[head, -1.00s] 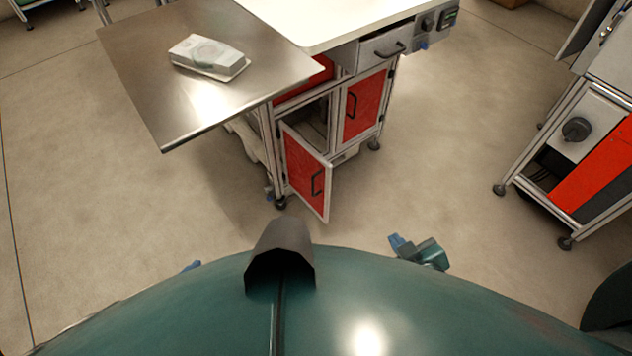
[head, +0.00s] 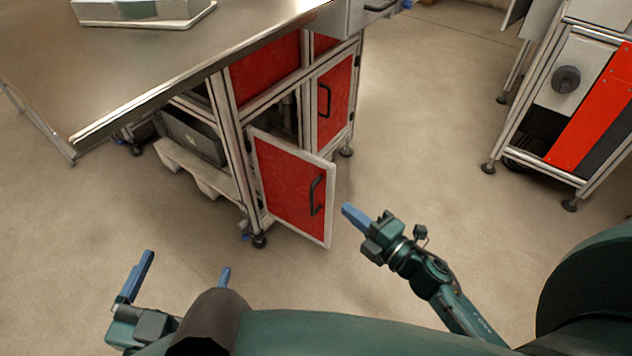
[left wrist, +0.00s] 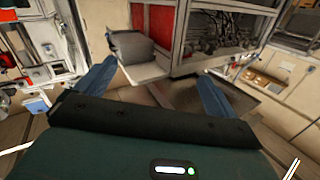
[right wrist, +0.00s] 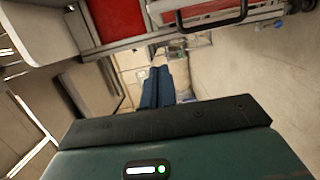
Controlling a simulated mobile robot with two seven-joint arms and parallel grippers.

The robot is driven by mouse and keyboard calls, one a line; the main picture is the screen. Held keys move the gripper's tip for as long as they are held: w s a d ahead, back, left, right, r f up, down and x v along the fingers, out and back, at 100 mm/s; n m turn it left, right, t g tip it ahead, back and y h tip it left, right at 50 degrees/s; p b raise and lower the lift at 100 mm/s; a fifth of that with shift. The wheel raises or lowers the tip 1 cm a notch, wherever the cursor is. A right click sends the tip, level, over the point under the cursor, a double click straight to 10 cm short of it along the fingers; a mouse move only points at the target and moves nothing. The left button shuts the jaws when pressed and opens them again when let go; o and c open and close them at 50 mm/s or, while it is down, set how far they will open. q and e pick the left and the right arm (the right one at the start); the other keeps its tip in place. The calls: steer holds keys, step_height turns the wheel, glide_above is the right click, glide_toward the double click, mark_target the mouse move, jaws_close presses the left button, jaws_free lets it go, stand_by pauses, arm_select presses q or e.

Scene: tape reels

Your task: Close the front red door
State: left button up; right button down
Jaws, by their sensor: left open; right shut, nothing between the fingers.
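The front red door (head: 290,190) has a pale frame and a black handle (head: 316,195). It stands swung open from the cabinet, its free edge toward me. A second red door (head: 334,98) further back lies flush with the cabinet. My right gripper (head: 348,211) is shut and empty, just right of the open door's free edge, with a small gap visible between them. My left gripper (head: 186,268) is open and empty at lower left, short of the cabinet. A red panel with a dark handle shows in the right wrist view (right wrist: 180,5); I cannot tell which door it is.
A metal tabletop (head: 130,75) overhangs the cabinet's left side, with a pale box (head: 145,12) on it. A grey item (head: 190,135) sits on a low shelf beneath.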

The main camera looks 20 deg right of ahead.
mark_target(330, 176)
steer(key=w, duration=0.3)
steer(key=w+a+b, duration=0.1)
steer(key=w, duration=0.3)
steer(key=w+a+b, duration=0.1)
steer(key=w, duration=0.3)
steer(key=shift+f, duration=0.1)
arm_select(q)
steer(key=shift+s+d+r+m+t+h, duration=0.15)
steer(key=shift+s+d+m+t+h, duration=0.1)
steer(key=shift+d+m+t+h, duration=0.45)
arm_select(e)
steer(key=shift+w+d, duration=0.25)
steer(key=shift+d, duration=0.05)
arm_select(q)
steer(key=shift+a, duration=0.2)
